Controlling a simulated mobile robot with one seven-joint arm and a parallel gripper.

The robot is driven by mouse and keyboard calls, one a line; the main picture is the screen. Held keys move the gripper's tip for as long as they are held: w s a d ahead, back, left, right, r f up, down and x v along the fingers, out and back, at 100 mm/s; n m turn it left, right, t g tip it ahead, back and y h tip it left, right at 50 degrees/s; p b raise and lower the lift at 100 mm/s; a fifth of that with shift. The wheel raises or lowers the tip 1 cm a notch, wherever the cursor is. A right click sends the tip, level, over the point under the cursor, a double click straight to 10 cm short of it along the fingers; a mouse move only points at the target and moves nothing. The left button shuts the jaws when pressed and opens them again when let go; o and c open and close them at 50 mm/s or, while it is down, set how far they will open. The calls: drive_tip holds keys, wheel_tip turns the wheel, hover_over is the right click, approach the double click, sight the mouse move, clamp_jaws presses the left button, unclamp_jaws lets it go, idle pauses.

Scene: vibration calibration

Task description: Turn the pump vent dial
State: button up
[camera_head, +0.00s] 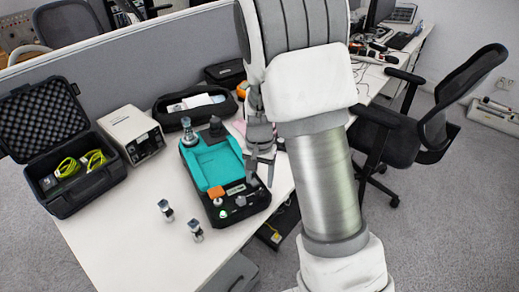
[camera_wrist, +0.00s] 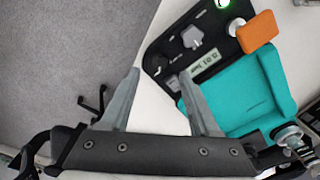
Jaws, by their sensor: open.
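The pump unit, a black case with a teal top (camera_head: 211,164), stands on the white table. Its front panel holds an orange block (camera_head: 216,192), a lit green button, a small display and knobs. In the wrist view I see a grey knob (camera_wrist: 192,38) and a darker round knob (camera_wrist: 157,63) on the panel; I cannot tell which is the vent dial. My gripper (camera_wrist: 159,74) is open and empty. Its fingertips are near the dark knob and the display (camera_wrist: 203,66). In the head view it is at the unit's right side, partly hidden by my arm.
A foam-lined black case (camera_head: 60,183), a white box instrument (camera_head: 131,135) and an open black pouch (camera_head: 195,107) stand around the unit. The table edge and an office chair (camera_head: 405,140) are to the right.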

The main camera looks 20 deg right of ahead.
sight(260, 191)
wheel_tip(260, 191, up, 12)
drive_tip(key=p, duration=0.1)
drive_tip(key=shift+r+p, duration=0.2)
drive_tip(key=shift+p, duration=0.1)
drive_tip(key=s+r+n+t+p, duration=0.3)
drive_tip(key=s+r+n+t, duration=0.2)
drive_tip(key=s+r, duration=1.1)
drive_tip(key=shift+s+r+n+t, duration=0.35)
drive_tip(key=shift+s+n, duration=0.35)
drive_tip(key=shift+s, duration=1.5)
drive_tip(key=shift+d, duration=0.1)
